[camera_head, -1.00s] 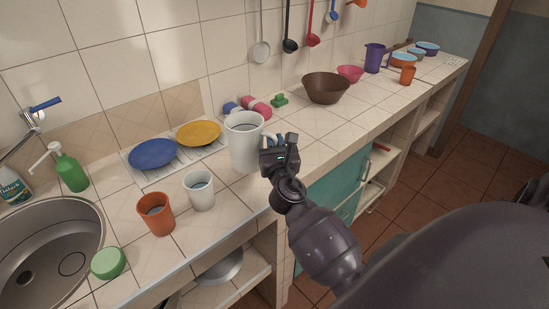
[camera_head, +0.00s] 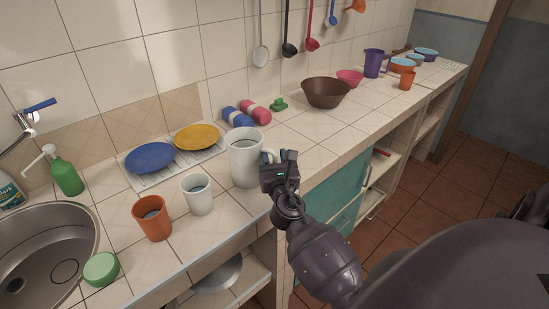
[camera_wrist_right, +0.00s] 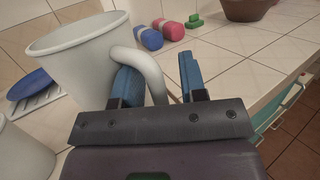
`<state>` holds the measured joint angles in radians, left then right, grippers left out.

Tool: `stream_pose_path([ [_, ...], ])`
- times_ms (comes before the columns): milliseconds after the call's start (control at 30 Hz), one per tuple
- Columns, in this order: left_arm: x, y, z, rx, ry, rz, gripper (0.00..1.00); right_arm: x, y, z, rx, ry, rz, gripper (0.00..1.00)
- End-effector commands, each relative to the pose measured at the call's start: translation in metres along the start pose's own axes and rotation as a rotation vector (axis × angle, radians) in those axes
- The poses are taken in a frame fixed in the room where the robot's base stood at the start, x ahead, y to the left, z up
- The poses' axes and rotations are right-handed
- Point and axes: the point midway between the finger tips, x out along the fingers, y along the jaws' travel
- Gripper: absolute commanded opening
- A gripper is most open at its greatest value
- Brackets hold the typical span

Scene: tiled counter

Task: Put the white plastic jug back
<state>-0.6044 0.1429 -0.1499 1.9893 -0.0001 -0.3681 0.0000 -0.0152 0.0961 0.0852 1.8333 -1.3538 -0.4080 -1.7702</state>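The white plastic jug (camera_head: 246,164) stands upright on the tiled counter, behind and to the right of the white cup. In the right wrist view the jug (camera_wrist_right: 80,62) fills the left side, with its handle (camera_wrist_right: 143,64) towards me. My right gripper (camera_head: 281,160) is at the jug's handle side. Its two blue fingers are apart: one is inside the handle loop, the other outside with a clear gap to the handle. The gripper is open around the handle. My left gripper is not in view.
A white cup (camera_head: 197,197) and an orange cup (camera_head: 152,220) stand left of the jug. Blue (camera_head: 150,157) and yellow (camera_head: 197,138) plates lie behind them. Blue (camera_head: 237,117) and pink (camera_head: 256,112) rolls lie behind the jug. The counter right of the jug is free up to the brown bowl (camera_head: 325,93).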

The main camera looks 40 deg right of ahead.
Motion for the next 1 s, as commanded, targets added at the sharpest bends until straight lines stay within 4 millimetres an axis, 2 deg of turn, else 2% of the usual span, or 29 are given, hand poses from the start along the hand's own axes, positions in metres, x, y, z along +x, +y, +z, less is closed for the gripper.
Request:
stream_pose_path([
  [333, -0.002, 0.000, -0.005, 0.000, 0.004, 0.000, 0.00, 0.001, 0.001, 0.005, 0.001, -0.001, 0.001, 0.40],
  [467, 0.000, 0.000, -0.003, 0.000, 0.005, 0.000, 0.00, -0.018, 0.000, 0.001, 0.001, 0.002, 0.002, 0.40],
  [800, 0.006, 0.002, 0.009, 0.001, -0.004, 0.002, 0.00, -0.083, 0.000, 0.000, 0.000, 0.003, 0.001, 0.40],
  [1000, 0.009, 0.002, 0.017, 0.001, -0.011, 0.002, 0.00, -0.109, 0.000, 0.001, 0.001, 0.002, 0.000, 0.40],
])
